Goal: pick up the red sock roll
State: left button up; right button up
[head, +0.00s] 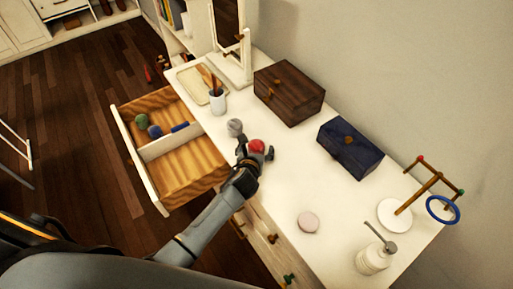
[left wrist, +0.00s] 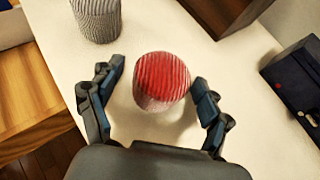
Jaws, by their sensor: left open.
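The red sock roll (head: 257,146) sits on the white dresser top (head: 290,170). In the left wrist view the red ribbed roll (left wrist: 162,80) stands between the two fingers of my left gripper (left wrist: 155,100). The fingers are open, with a gap on each side of the roll. In the head view my left gripper (head: 256,152) reaches in from the lower left and partly hides the roll. A grey ribbed sock roll (head: 235,127) stands just beyond it, and also shows in the left wrist view (left wrist: 97,18). My right gripper is not in view.
An open drawer (head: 190,172) at the left holds green and blue rolls. A brown box (head: 289,92), a dark blue box (head: 350,147), a cup (head: 217,103), a pink round item (head: 308,222), a soap dispenser (head: 373,258) and a jewelry stand (head: 394,215) are on the top.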

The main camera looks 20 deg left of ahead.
pick_arm(q)
jog(key=shift+w+f, duration=0.15)
jog(key=shift+w, duration=0.1)
jog(key=shift+c, duration=0.2)
jog(key=c, duration=1.2)
